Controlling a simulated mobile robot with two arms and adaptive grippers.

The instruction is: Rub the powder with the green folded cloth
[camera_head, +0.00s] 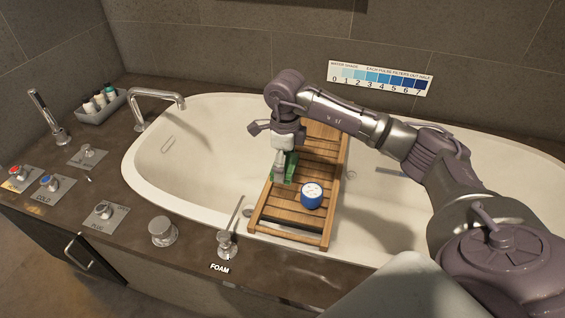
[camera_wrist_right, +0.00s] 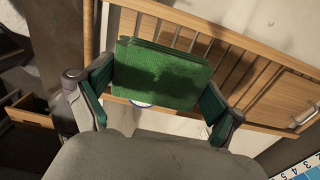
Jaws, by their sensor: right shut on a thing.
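My right gripper (camera_head: 284,152) reaches over the tub from the right and points down at the wooden bath tray (camera_head: 291,226). It is shut on the green folded cloth (camera_head: 291,166), just above or against the slats; I cannot tell which. In the right wrist view the layered cloth (camera_wrist_right: 163,75) spans the space between the fingers of the right gripper (camera_wrist_right: 158,100). A round blue container with a pale speckled top (camera_head: 311,194) stands on the tray, to the right of and nearer than the cloth. I cannot make out loose powder. My left gripper is out of view.
The tray lies across the white bathtub (camera_head: 190,185). A tall faucet (camera_head: 155,98), a caddy of small bottles (camera_head: 100,105) and several knobs (camera_head: 163,231) line the deck. A thin lever rises by the FOAM control (camera_head: 228,242). The tub's left part is empty.

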